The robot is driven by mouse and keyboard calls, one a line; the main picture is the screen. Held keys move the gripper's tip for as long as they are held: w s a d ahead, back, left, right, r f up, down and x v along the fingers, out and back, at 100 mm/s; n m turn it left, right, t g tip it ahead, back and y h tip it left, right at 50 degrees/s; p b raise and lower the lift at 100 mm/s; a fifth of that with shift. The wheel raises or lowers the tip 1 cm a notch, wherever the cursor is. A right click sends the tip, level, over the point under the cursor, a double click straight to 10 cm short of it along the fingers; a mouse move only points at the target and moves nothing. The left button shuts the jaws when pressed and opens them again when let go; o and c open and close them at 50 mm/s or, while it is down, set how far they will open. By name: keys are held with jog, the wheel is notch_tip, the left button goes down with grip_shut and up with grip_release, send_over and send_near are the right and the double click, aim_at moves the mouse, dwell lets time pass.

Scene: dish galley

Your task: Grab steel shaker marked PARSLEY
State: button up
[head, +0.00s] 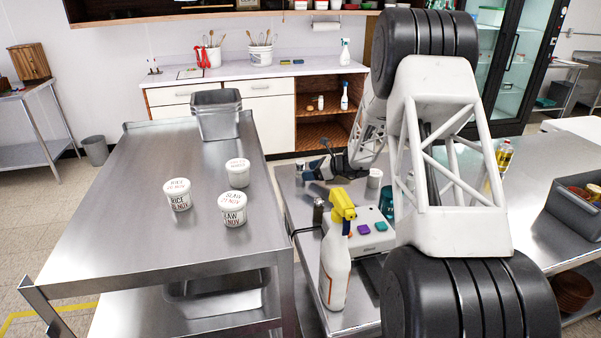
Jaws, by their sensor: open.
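A small dark steel cylinder (318,211), possibly the shaker, stands upright on the steel cart beside the yellow-headed spray bottle. No PARSLEY marking is legible on it. My gripper (306,171) is over the far left part of the same cart, behind the cylinder and apart from it. It is small and partly dark in this view; its jaws are open, and I see nothing held in them. My own arm covers much of the right side of the cart, so other items there may be hidden.
The spray bottle (335,272), a white device with coloured buttons (371,240) and a pale cup (375,178) crowd the cart (305,225). Several labelled white tubs (233,209) and a steel bin (216,115) stand on the left table (130,220), whose front is clear.

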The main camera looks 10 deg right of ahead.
jog(key=shift+x, duration=2.35)
jog(key=shift+r, duration=0.1)
jog(key=c, duration=1.1)
